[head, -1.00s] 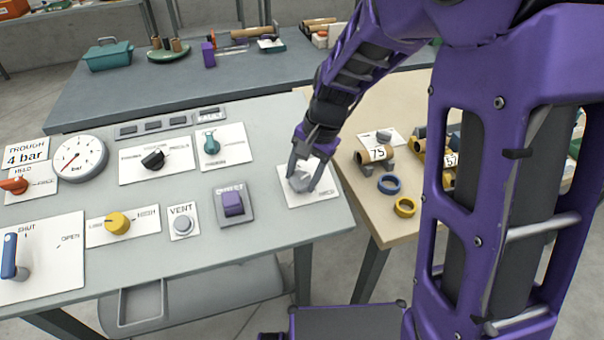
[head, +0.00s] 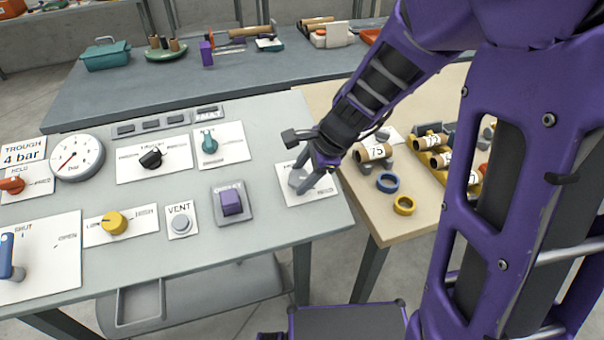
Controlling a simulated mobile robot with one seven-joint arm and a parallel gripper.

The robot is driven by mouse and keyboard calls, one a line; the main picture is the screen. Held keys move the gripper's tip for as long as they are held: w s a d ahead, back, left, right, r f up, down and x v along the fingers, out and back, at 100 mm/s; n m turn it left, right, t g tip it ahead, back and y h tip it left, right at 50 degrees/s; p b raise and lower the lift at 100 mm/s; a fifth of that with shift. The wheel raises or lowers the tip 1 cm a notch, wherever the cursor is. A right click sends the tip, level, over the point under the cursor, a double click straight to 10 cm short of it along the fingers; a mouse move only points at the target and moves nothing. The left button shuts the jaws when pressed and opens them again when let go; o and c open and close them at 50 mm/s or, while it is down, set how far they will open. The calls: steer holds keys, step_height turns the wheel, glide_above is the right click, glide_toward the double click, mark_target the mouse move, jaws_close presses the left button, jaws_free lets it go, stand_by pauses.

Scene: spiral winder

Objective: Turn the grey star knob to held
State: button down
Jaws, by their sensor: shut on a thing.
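The grey star knob (head: 297,178) sits on a white plate (head: 318,197) at the right end of the grey panel. My gripper (head: 306,182) is shut on the knob, with its fingers on either side of it and the wrist tilted up to the right. The fingers and wrist cover part of the knob and the plate.
A purple button (head: 231,203) and the VENT button (head: 181,222) are left of the knob. A teal knob (head: 209,143) is up and left.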

steer(key=shift+m, duration=0.5)
steer(key=shift+c, duration=1.1)
jaws_free()
steer(key=shift+r, duration=0.1)
